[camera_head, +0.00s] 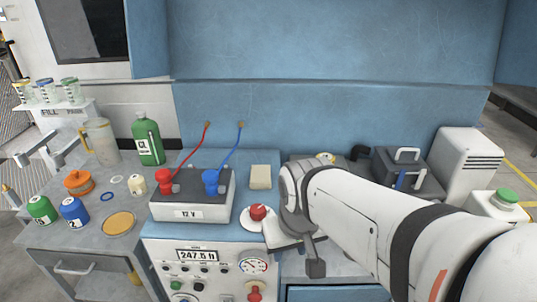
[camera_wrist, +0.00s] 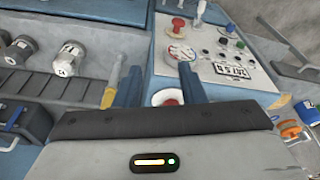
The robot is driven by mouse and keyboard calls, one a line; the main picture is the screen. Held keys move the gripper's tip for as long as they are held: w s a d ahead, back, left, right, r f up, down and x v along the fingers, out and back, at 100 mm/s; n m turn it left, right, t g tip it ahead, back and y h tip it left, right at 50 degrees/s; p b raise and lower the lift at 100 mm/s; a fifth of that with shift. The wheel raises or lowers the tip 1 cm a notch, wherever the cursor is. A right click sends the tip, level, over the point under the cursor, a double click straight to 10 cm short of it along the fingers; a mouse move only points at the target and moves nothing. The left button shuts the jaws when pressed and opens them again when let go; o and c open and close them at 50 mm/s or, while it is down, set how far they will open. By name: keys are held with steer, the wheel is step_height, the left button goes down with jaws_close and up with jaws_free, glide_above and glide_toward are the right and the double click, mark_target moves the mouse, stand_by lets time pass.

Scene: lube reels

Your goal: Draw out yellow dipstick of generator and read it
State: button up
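A slim yellow handle (camera_wrist: 113,82) stands out beside the control panel in the wrist view, just left of my left finger and apart from it. It may be the dipstick; I cannot tell, and no scale shows on it. My gripper (camera_wrist: 160,76) is open, its two blue fingers apart with nothing held. A red knob on a white disc (camera_wrist: 167,97) shows behind and between the fingers. In the head view my arm hides the yellow handle. The generator's panel (camera_head: 212,272) shows a 247.5 h display and a dial.
A 12 V battery (camera_head: 188,213) with red and blue clamps stands on the generator, left of the red knob (camera_head: 258,212). A cart (camera_head: 90,240) with bottles and a jug is at left. A dark box (camera_head: 408,180) stands behind my arm. Canisters (camera_wrist: 70,58) sit by a slotted rack.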

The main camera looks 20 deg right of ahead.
steer(key=shift+s, duration=0.1)
steer(key=shift+o, duration=0.8)
steer(key=shift+d, duration=0.1)
steer(key=shift+o, duration=0.9)
steer(key=w+d+m+h+p, duration=0.1)
steer(key=w+d+m+p, duration=0.1)
steer(key=w+d, duration=0.4)
steer(key=shift+w+f+m+h, duration=0.3)
steer(key=shift+w+m, duration=0.4)
steer(key=shift+w, duration=0.35)
steer(key=w+d+f+m, duration=0.1)
steer(key=w+d+f, duration=0.2)
steer(key=f, duration=0.1)
steer(key=w+d+f+m, duration=0.1)
steer(key=w+d+f, duration=0.2)
steer(key=w, duration=0.1)
steer(key=w+d+f+m+t+h+p, duration=0.1)
steer(key=w+d+f, duration=0.2)
steer(key=w+f, duration=0.1)
steer(key=shift+w+f+m, duration=0.1)
steer(key=shift+f+m, duration=0.2)
steer(key=shift+a, duration=0.1)
